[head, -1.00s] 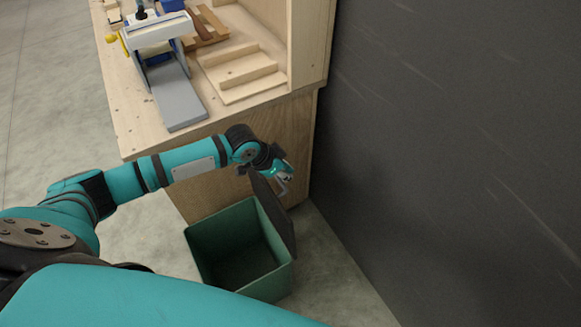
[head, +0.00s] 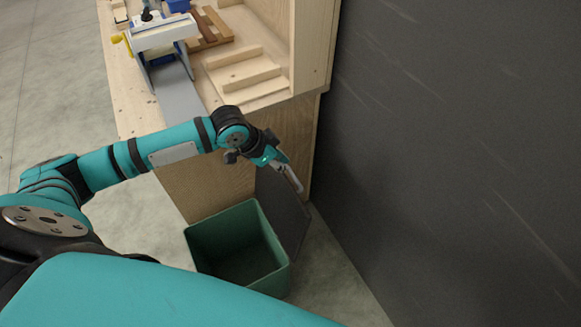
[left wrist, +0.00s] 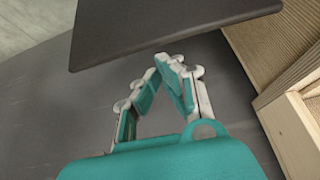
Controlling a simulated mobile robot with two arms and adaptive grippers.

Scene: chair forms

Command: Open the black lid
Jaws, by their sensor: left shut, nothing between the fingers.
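The green bin (head: 235,272) stands on the floor in the head view, and I can see into its empty inside. The black lid (head: 283,215) stands up, swung open along the bin's right side, toward the dark wall. My left gripper (head: 297,186) is at the lid's upper edge, shut and empty. In the left wrist view the lid (left wrist: 165,28) spans the top as a dark panel, with the left gripper's closed fingertips (left wrist: 165,68) just below its edge. I cannot tell whether they touch it. My right gripper is not in view.
A wooden workbench (head: 190,190) stands behind the bin, with a blue-white device (head: 163,38) and a wooden tray (head: 245,72) on top. A dark wall (head: 450,160) rises close on the right. Bare concrete floor (head: 50,100) lies at the left.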

